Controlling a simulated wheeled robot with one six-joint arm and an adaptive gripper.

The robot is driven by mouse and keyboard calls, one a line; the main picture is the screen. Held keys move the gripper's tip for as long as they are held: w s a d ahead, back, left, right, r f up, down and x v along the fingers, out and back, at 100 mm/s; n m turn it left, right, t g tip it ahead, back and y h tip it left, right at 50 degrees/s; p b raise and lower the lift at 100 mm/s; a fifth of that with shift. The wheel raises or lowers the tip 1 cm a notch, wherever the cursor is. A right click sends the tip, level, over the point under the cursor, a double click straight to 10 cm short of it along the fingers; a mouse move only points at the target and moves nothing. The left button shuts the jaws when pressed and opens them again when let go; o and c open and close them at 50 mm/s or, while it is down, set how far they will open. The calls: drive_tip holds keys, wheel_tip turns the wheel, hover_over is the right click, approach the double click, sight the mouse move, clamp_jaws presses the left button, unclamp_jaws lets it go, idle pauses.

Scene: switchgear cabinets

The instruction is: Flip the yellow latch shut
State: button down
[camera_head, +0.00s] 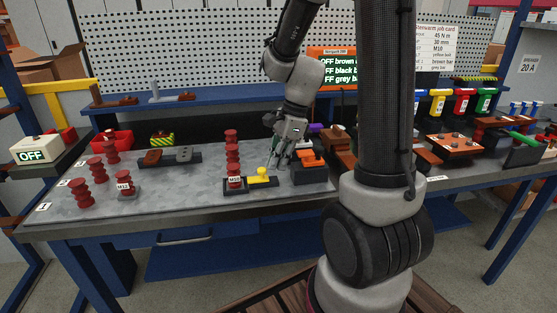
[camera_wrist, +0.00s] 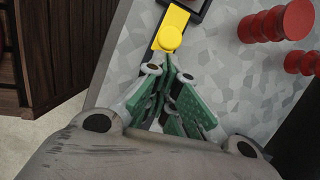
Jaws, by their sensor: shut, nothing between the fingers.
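The yellow latch (camera_head: 262,179) lies on a dark base plate (camera_head: 237,185) near the front edge of the workbench, with a small round knob standing up on it. My gripper (camera_head: 273,164) is shut and empty, just right of and behind the latch. Its green-padded fingers (camera_wrist: 165,68) point toward the knob. I cannot tell whether they touch it.
Several red insulators (camera_head: 103,170) stand on the left of the bench. A dark block with an orange top (camera_head: 311,160) stands close right of my gripper. A grey-and-brown bar (camera_head: 170,156) lies behind. The grey bench top (camera_head: 170,198) is clear in front.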

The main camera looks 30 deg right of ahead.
drive_tip(key=shift+w+a, duration=0.3)
drive_tip(key=shift+a, duration=0.65)
drive_tip(key=v, duration=1)
